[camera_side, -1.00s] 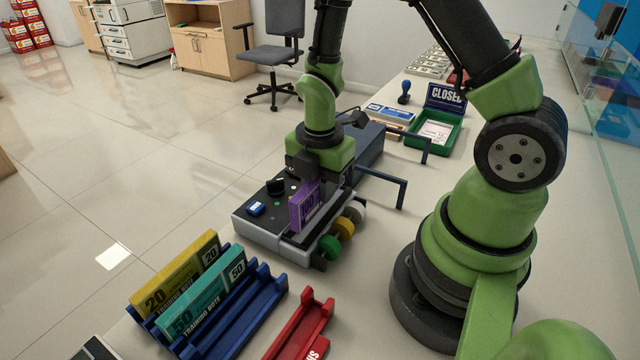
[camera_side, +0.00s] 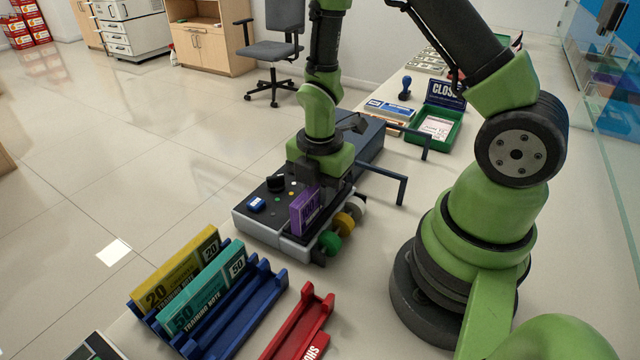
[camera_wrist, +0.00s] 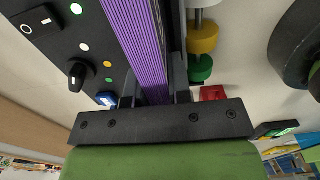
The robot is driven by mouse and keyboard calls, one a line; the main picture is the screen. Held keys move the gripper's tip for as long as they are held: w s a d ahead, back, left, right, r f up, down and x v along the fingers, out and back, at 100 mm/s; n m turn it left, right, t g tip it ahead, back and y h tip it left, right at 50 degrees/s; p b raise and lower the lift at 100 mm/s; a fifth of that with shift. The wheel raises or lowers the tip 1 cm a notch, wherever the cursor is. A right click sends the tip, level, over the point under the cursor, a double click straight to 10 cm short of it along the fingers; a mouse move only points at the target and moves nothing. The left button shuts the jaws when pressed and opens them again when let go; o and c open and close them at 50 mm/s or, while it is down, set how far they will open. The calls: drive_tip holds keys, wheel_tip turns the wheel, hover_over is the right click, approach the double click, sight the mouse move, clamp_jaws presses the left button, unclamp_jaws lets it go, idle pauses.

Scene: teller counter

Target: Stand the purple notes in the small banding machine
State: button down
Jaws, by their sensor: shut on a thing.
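The purple notes (camera_side: 305,211) are a thin bundle standing on edge at the front of the small banding machine (camera_side: 262,228), beside its green, yellow and white rollers. My gripper (camera_side: 318,190) points down over the machine and is shut on the purple notes. In the wrist view the notes (camera_wrist: 138,35) run up from between the fingers (camera_wrist: 155,92), next to the dark control panel (camera_wrist: 75,60). Whether the bottom edge of the notes rests in the machine's slot is hidden.
A blue rack (camera_side: 238,318) holds yellow notes (camera_side: 178,273) and teal notes (camera_side: 205,292) at the front left. A red rack (camera_side: 300,325) stands beside it. A green tray (camera_side: 436,128) with a closed sign lies farther back.

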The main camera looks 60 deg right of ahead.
drive_tip(key=shift+f, duration=0.2)
drive_tip(key=c, duration=1)
unclamp_jaws()
drive_tip(key=shift+o, duration=0.2)
drive_tip(key=shift+r, duration=3.55)
drive_tip(key=shift+r, duration=0.25)
drive_tip(key=s+a+r+m+t, duration=0.1)
drive_tip(key=s+r+m+t, duration=0.1)
drive_tip(key=r+m, duration=0.4)
drive_tip(key=s+a+r+m+t+y, duration=0.1)
drive_tip(key=s+a+r+m+t, duration=0.1)
drive_tip(key=s+r+m, duration=0.2)
drive_tip(key=s+a+r+m+t+y, duration=0.1)
drive_tip(key=s+a+r+m+t, duration=0.1)
drive_tip(key=r+m, duration=0.6)
drive_tip(key=s+m+t, duration=0.1)
drive_tip(key=m, duration=0.3)
drive_tip(key=shift+s+a, duration=0.15)
drive_tip(key=shift+s, duration=0.2)
